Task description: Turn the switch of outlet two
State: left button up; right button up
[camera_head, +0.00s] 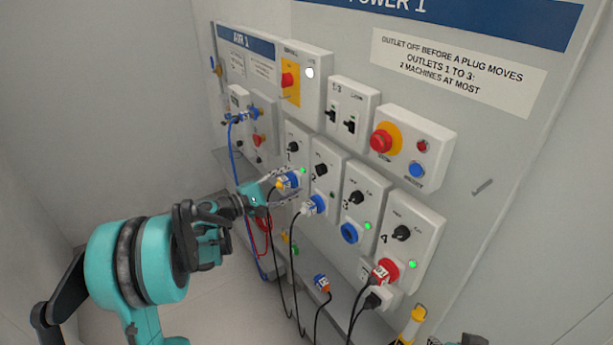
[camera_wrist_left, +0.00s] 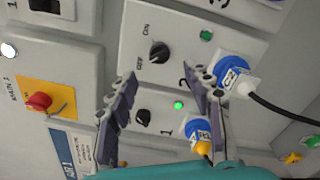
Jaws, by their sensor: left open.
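The black rotary switch of outlet two (camera_head: 320,170) is on the second grey box from the left in the lower row. In the left wrist view the switch (camera_wrist_left: 159,52) sits beside ON and OFF marks; its exact setting is hard to tell. The box's green lamp (camera_wrist_left: 206,35) looks darker than outlet one's lamp (camera_wrist_left: 178,105). A blue and white plug (camera_wrist_left: 237,75) is in outlet two. My left gripper (camera_head: 297,190) is open and empty in front of outlets one and two; in the wrist view the switch shows beyond its fingertips (camera_wrist_left: 160,80). My right gripper is not clearly visible.
Outlet one's switch (camera_wrist_left: 143,116) and blue-yellow plug (camera_wrist_left: 198,135) are close to my fingers. Outlet three (camera_head: 356,197) and outlet four (camera_head: 401,232) stand to the right. A red emergency button (camera_head: 382,141) is above. Black cables (camera_head: 296,260) hang below the plugs.

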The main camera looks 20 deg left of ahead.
pick_arm(q)
jog(key=v, duration=0.4)
dwell(0.4)
jog(key=s+d+f+m+g+y, duration=0.4)
jog(key=s+d+m+g, duration=0.25)
jog(key=s+d, duration=0.55)
jog(key=s+f+m+y, duration=0.2)
jog(key=s+m+y, duration=0.1)
jog(key=s, duration=0.4)
jog(key=s+a+f+m+y, duration=0.1)
jog(key=s+f+m+y, duration=0.1)
jog(key=s+m+y, duration=0.2)
jog(key=s+m, duration=0.2)
jog(key=s, duration=0.2)
jog(key=shift+s+a+f, duration=0.15)
jog(key=shift+a+f, duration=0.1)
jog(key=shift+f, duration=0.1)
